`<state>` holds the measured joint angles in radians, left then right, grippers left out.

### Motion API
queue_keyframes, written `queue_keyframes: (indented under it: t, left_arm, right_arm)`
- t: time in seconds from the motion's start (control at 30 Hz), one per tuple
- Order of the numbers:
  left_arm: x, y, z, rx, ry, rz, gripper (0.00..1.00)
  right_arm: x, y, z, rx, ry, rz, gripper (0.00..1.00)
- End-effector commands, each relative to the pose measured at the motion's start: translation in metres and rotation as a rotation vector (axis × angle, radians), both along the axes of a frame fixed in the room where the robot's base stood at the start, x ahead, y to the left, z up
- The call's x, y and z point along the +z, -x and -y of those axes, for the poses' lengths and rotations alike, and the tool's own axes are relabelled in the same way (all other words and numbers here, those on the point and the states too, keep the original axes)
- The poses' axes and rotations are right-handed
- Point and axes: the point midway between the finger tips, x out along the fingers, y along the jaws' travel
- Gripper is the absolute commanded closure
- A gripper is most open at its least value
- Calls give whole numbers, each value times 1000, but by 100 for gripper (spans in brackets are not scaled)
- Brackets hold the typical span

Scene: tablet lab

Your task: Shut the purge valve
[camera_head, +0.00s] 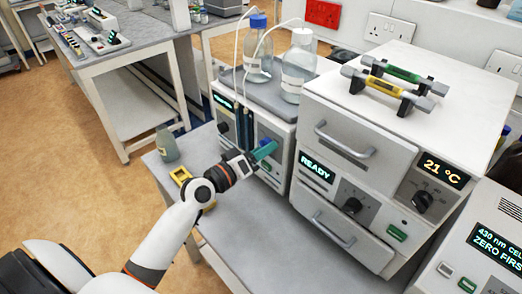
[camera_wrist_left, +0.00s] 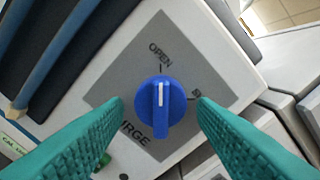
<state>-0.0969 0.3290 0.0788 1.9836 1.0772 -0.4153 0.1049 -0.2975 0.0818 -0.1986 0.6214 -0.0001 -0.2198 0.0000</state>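The purge valve is a round blue knob (camera_wrist_left: 160,108) on a grey panel (camera_wrist_left: 185,58) in the left wrist view. Its white line points up toward the OPEN mark. Another mark at its right is partly hidden by a finger, as is the word PURGE below. My left gripper (camera_head: 265,151) has teal fingers and is at the front of the pump unit with the bottles on top. In the left wrist view its fingers stand apart on either side of the knob, with gaps visible on both sides. In the head view the gripper hides the knob. My right gripper is not in view.
Two bottles (camera_head: 298,75) with thin tubes stand on the pump unit. A white oven-like unit (camera_head: 352,130) reading READY and 21 °C is close on the right.

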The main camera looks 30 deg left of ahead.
Motion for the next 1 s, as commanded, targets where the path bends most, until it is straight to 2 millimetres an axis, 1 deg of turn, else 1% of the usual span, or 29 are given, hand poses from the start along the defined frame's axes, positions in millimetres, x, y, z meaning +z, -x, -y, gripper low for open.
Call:
queue_keyframes:
  t: [0.03, 0.2, 0.23, 0.57, 0.77, 1.0]
  left_arm:
    - [0, 0, 0, 0, 0, 0, 57]
    - [0, 0, 0, 0, 0, 0, 84]
    - [0, 0, 0, 0, 0, 0, 87]
    - [-1, 0, -1, 0, -50, 17, 87]
    - [-2, 0, -1, -2, -165, 59, 87]
    - [-2, -1, -2, -2, -368, 130, 87]
  right_arm:
    - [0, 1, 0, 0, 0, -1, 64]
    - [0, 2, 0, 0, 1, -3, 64]
    - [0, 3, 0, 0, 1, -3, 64]
    - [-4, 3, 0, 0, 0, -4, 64]
    - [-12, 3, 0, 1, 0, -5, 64]
    - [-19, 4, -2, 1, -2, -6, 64]
